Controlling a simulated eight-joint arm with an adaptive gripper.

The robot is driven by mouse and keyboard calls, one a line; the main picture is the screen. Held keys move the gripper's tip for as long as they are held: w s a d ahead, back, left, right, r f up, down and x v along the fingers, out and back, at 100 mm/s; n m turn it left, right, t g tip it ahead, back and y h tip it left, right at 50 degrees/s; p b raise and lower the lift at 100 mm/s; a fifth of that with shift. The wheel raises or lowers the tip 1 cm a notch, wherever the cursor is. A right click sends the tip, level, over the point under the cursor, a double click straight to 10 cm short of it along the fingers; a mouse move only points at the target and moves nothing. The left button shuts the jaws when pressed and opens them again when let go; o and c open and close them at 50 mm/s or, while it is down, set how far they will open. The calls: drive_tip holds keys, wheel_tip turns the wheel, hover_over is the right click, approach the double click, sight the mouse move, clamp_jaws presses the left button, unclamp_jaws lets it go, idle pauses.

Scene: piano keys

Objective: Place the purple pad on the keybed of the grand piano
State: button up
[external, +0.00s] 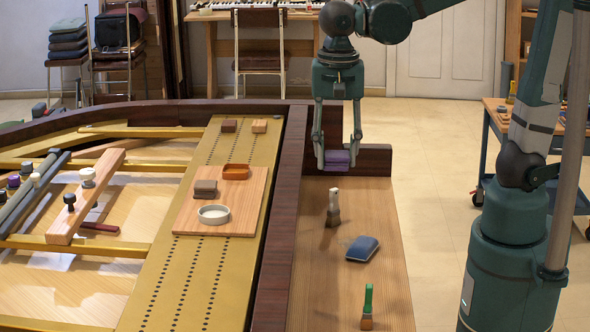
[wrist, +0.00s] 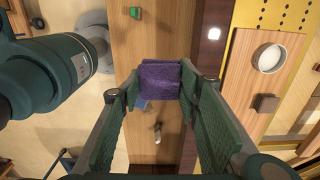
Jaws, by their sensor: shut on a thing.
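My gripper (external: 337,163) is shut on the purple pad (external: 337,158), with a finger on each side of it. The pad also shows between the fingertips in the wrist view (wrist: 160,79). In the external view the pad is over the far end of the wooden keybed (external: 350,210), near the dark end block. Whether the pad touches the wood or hangs above it I cannot tell. The keybed runs along the right side of the grand piano (external: 293,180), beside its dark rail.

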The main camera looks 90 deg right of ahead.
hover_over(332, 303)
wheel_tip(332, 303, down, 25)
drive_tip(key=shift+f, duration=0.2)
idle(0.5)
drive_tip(key=shift+a, duration=0.1)
drive_tip(key=shift+f+b, duration=0.95)
drive_tip(key=shift+f, duration=1.95)
drive_tip(key=shift+f+b, duration=0.7)
drive_tip(key=shift+f, duration=1.4)
drive_tip(key=shift+f, duration=0.1)
drive_tip(key=o, duration=0.4)
drive_tip(key=shift+f, duration=0.1)
drive_tip(key=o, duration=0.4)
